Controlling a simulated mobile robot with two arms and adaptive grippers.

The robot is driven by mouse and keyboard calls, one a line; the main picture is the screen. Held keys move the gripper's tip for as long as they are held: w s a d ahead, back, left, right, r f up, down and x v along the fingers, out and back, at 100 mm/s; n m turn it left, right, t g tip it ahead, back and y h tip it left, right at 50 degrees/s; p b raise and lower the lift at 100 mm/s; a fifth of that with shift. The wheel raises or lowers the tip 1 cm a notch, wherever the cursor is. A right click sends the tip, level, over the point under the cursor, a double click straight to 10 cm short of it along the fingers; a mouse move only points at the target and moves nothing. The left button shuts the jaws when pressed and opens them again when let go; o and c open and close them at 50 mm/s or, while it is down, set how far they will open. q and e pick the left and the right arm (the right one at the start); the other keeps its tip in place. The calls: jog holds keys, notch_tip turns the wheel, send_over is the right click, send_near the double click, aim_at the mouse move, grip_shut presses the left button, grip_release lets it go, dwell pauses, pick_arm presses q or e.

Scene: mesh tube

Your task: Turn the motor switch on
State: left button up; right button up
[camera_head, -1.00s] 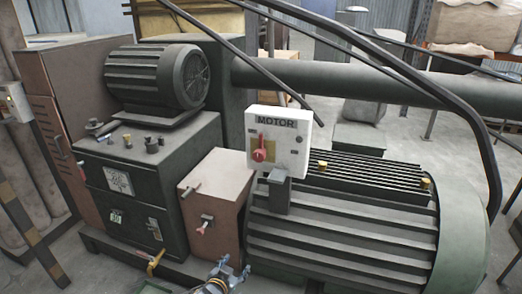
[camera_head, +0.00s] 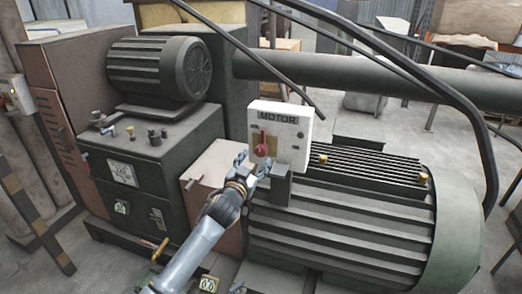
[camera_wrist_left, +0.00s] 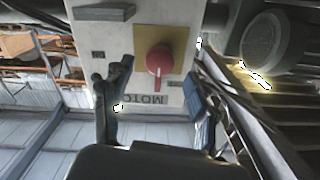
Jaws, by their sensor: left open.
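The white motor switch box (camera_head: 291,142), labelled MOTOR, stands on the near left part of the big ribbed motor. Its red switch knob (camera_head: 261,150) sits on a yellow plate, with its handle pointing up toward the label. My left gripper (camera_head: 254,167) is just below and in front of the knob. In the left wrist view the box appears upside down. The red knob (camera_wrist_left: 159,61) lies between the open fingers of the left gripper (camera_wrist_left: 157,92), with visible gaps on both sides. No contact with the knob is visible. My right gripper is not in view.
The large ribbed motor (camera_head: 340,225) fills the right foreground. A pinkish box (camera_head: 205,180) stands left of the switch box, partly behind my left arm. A dark cabinet (camera_head: 150,180) carries a smaller motor (camera_head: 160,70). A black bent rail (camera_head: 440,110) arches over the right side.

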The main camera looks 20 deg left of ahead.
aim_at(260, 153)
pick_arm(q)
jog(key=shift+w+d, duration=0.1)
jog(key=shift+w, duration=2.8)
jog(key=c, duration=1.2)
